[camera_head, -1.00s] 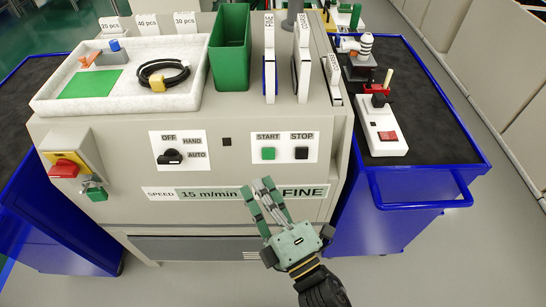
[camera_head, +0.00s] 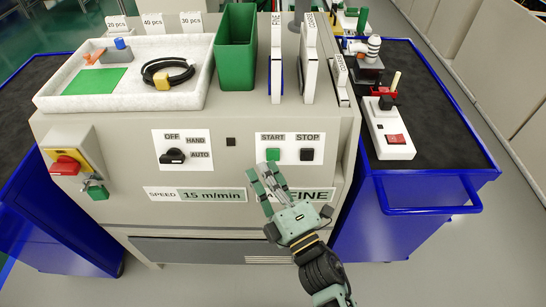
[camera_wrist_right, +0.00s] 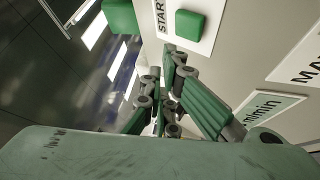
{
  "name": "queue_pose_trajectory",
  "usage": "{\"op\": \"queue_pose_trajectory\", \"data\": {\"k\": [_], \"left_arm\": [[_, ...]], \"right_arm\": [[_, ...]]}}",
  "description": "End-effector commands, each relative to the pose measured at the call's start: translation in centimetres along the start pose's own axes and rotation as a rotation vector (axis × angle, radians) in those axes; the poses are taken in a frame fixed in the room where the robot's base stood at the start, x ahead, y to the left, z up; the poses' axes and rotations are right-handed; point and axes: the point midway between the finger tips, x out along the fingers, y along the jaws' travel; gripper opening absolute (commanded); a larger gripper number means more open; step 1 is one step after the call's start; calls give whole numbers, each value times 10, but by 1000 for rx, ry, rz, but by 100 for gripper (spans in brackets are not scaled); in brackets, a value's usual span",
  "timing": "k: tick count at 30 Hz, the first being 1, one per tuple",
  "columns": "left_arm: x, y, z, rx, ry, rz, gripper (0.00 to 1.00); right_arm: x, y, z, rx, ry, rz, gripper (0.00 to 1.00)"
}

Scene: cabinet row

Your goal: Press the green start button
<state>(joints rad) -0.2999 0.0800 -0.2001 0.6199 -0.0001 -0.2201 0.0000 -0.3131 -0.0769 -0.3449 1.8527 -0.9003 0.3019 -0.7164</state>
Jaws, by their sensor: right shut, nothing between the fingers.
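The green start button (camera_head: 273,154) sits on a white plate on the machine front, under the word START. The black stop button (camera_head: 307,155) is to its right on the same plate. My right gripper (camera_head: 263,171) is shut and empty, with its fingertips just below the start button in the head view. In the right wrist view, the green button (camera_wrist_right: 190,24) lies beyond and slightly right of the fingertips (camera_wrist_right: 174,52). Whether the fingers touch the panel is hard to tell; the button looks uncovered. My left gripper is not in view.
A selector switch (camera_head: 173,157) is left of the buttons. A red and yellow switch (camera_head: 66,163) is farther left. Below is the speed label (camera_head: 213,195). A blue cart (camera_head: 470,160) stands at the right. A green bin (camera_head: 236,40) stands on top of the machine.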

Motion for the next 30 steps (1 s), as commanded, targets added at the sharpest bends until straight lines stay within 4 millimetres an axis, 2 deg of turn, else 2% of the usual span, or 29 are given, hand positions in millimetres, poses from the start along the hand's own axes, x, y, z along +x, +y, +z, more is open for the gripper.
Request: {"op": "queue_pose_trajectory", "data": {"k": [9,30], "left_arm": [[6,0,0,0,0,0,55],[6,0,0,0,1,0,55]], "right_arm": [[13,-9,9,-1,0,0,0],[13,-9,10,0,0,0,0]]}}
